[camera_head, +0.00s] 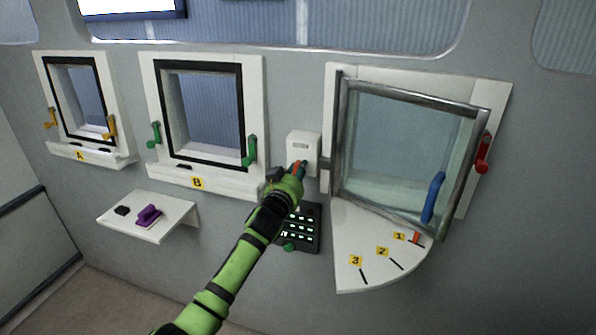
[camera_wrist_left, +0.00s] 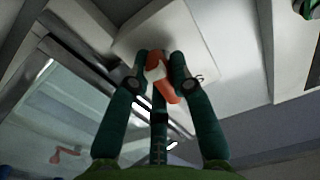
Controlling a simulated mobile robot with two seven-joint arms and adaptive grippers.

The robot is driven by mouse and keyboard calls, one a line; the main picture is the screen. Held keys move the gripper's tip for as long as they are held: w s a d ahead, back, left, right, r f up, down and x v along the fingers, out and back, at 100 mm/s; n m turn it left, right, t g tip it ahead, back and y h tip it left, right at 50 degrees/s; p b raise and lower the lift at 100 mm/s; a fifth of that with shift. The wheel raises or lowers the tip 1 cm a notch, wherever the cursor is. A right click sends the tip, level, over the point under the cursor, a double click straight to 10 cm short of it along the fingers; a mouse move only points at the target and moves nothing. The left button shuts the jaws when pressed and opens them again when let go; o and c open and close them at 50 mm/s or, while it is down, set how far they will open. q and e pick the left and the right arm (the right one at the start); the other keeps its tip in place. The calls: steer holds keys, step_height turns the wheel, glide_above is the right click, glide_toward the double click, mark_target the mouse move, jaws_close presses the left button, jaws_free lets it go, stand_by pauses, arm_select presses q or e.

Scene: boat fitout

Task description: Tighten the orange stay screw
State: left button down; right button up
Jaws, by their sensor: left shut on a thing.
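The orange stay screw (camera_wrist_left: 165,88) shows in the left wrist view between the fingertips of my left gripper (camera_wrist_left: 160,70). The fingers are shut on it, in front of a white box-like housing. In the head view my left gripper (camera_head: 297,172) is at the lower part of the white box (camera_head: 300,146) on the wall, and a bit of orange shows at its tips. The hinged glass window (camera_head: 400,140) stands to the right, swung out over a white fan-shaped shelf (camera_head: 375,262) marked 1, 2 and 3. My right gripper is not in view.
Windows A (camera_head: 80,100) and B (camera_head: 200,115) are on the left, with yellow and green handles. A small shelf (camera_head: 150,215) holds a purple object. A dark panel with lit keys (camera_head: 312,225) is just below my gripper. A red handle (camera_head: 484,152) is at the far right.

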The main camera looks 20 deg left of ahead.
arm_select(q)
steer(key=m, duration=0.4)
steer(key=shift+a+r+m, duration=0.1)
steer(key=shift+r+m, duration=0.05)
steer(key=shift+m, duration=0.15)
steer(key=m, duration=0.3)
steer(key=shift+m, duration=0.4)
steer(key=m, duration=0.3)
steer(key=shift+a, duration=0.1)
steer(key=shift+m+p, duration=0.5)
steer(key=shift+m, duration=1.7)
steer(key=c, duration=1.1)
jaws_free()
steer(key=shift+w+f, duration=0.1)
steer(key=shift+f, duration=0.1)
